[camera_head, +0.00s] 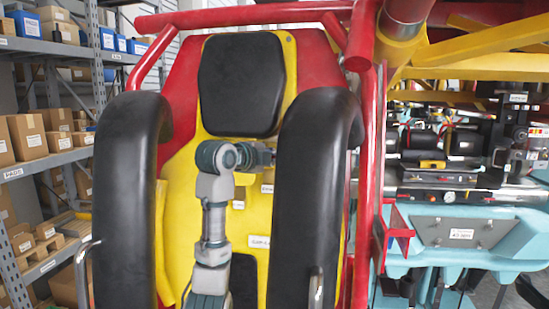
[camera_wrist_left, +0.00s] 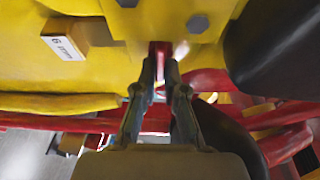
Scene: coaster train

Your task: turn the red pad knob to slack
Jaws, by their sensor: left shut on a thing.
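In the left wrist view, the fingers of my left gripper (camera_wrist_left: 162,78) are close together on a small red piece, seemingly the red pad knob (camera_wrist_left: 160,48), in front of a yellow panel (camera_wrist_left: 130,20) with grey bolts. The fingertips cover part of it, and its turn position cannot be read. In the head view my grey arm rises in front of the yellow seat back (camera_head: 180,215) and bends right at the wrist. The gripper's fingertips and the knob are hidden there behind the right black restraint (camera_head: 315,190). My right gripper is not in view.
Another black restraint (camera_head: 130,200) stands left of my arm, and a black headrest (camera_head: 241,85) is above. Red frame tubes (camera_head: 363,120) run along the right. Shelves with boxes (camera_head: 27,136) stand at left; teal machinery (camera_head: 465,235) at right. A dark rounded part (camera_wrist_left: 275,50) is close beside the fingers.

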